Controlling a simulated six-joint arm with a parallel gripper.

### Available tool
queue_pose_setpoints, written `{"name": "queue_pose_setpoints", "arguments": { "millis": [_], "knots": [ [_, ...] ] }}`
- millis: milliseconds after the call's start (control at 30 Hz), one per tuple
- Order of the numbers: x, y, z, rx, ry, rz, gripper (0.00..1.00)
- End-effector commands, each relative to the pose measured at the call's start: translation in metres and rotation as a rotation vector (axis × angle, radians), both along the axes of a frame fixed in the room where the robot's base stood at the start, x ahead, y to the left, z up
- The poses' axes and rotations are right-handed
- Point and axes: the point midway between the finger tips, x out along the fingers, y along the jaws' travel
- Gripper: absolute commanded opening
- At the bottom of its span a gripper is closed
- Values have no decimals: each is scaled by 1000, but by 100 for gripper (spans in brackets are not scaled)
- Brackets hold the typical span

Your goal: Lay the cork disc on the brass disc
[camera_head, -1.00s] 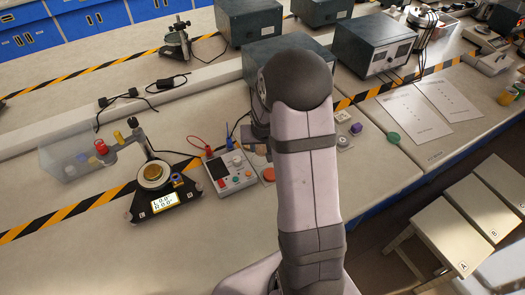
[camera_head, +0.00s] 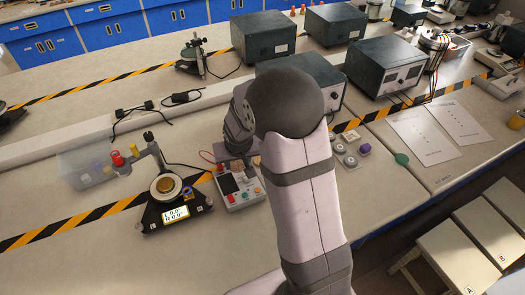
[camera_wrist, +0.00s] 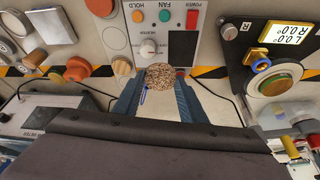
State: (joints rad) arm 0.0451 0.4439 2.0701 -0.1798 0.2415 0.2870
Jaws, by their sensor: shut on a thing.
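The cork disc (camera_wrist: 160,75) is speckled brown and is held between the fingertips of my gripper (camera_wrist: 157,88) in the wrist view. My gripper is shut on it, above or near the front of the control box. The brass disc (camera_head: 168,185) sits on the round stage of a black instrument with a lit readout at the left of the head view. In the wrist view the brass disc (camera_wrist: 275,84) is at the right, apart from the cork disc. My arm mostly hides the gripper in the head view.
The control box (camera_head: 240,190) with knobs and buttons stands right of the instrument. An orange disc (camera_wrist: 77,68) and several other small pieces lie on the bench in the wrist view. A clear bin (camera_head: 85,168) and an upright post are beside the instrument. Dark equipment boxes (camera_head: 385,68) stand behind.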

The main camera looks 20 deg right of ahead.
Motion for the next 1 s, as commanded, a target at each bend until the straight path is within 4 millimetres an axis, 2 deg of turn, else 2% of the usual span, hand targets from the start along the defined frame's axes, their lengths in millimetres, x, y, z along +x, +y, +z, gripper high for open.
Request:
{"name": "queue_pose_setpoints", "arguments": {
  "millis": [33,200,300,500,567,767,1000],
  "knots": [
    [1,26,9,0,2,58,17],
    [5,101,17,1,0,208,17],
    [6,140,21,2,0,271,17],
    [11,202,31,4,-2,372,17],
    [17,214,33,5,-2,394,17],
    [44,227,51,8,-5,441,17],
    [41,227,51,8,0,515,18]
  ]
}}
